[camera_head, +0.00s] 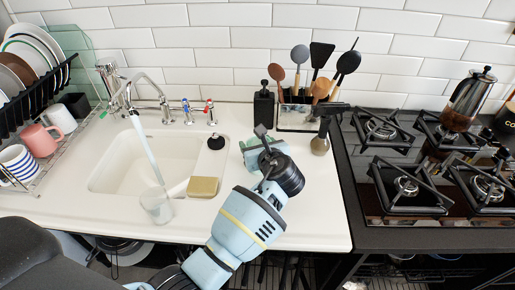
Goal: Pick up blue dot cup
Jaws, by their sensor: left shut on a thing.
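My left gripper (262,137) is above the white counter, between the sink and the spray bottle. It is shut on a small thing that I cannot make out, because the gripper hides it. I cannot pick out a cup with blue dots for sure. A white cup with blue stripes (18,162) stands on the rack at the far left, well away from the gripper. A pink cup (40,139) and a plain white cup (61,118) stand behind it. My right gripper is not in view.
Water runs from the tap (140,90) into the sink (115,175). A soap dispenser (264,106), spray bottle (320,135) and utensil holder (296,116) stand behind the gripper. The hob (375,220) is at right.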

